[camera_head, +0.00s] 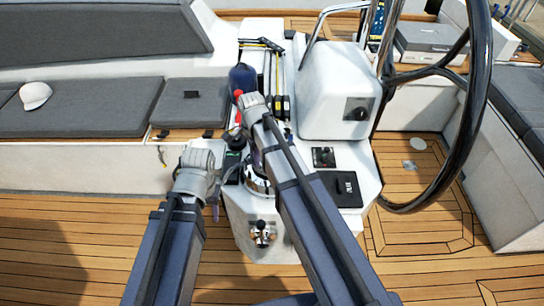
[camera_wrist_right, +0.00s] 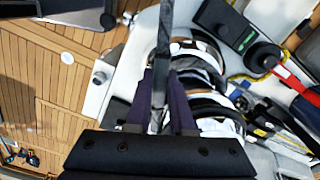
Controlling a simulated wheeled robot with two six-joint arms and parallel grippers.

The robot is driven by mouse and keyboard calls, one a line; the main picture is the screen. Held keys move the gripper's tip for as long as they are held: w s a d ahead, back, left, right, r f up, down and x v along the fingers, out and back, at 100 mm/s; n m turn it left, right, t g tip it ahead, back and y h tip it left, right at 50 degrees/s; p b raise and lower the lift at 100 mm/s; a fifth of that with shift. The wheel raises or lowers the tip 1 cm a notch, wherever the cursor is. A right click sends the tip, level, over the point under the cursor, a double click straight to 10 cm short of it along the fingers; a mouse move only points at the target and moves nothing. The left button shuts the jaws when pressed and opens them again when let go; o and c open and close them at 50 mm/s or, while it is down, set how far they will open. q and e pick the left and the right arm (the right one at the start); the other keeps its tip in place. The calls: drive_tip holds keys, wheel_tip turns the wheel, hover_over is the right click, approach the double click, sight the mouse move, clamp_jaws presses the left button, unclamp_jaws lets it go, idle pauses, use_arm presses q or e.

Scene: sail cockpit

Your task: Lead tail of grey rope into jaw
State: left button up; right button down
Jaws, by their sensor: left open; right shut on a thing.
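A silver winch (camera_head: 257,182) stands on the white pedestal in the head view, partly covered by my right arm. In the right wrist view the drum (camera_wrist_right: 203,82) has dark and pale bands around it; I cannot pick out the jaw. My right gripper (camera_wrist_right: 162,76) is shut on the grey rope (camera_wrist_right: 165,25), which runs up the picture from between its fingers, in front of the drum. My right gripper's fingertips are hidden behind its arm in the head view. My left gripper (camera_head: 214,205) is open, fingers down, just left of the winch.
A black steering wheel (camera_head: 480,80) stands at the right. A white instrument pod (camera_head: 338,92) is behind the winch. Grey bench cushions (camera_head: 90,108) are at the left. The teak floor (camera_head: 60,215) is clear.

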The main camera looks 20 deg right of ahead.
drive_tip(key=shift+w+a+m, duration=0.85)
drive_tip(key=shift+w+m, duration=0.1)
drive_tip(key=shift+m, duration=0.45)
drive_tip(key=shift+w+a+m, duration=0.25)
drive_tip(key=shift+w+m, duration=0.25)
drive_tip(key=shift+w+a+m, duration=0.25)
drive_tip(key=shift+w+m, duration=0.2)
drive_tip(key=shift+m, duration=0.05)
unclamp_jaws()
drive_tip(key=shift+s, duration=0.1)
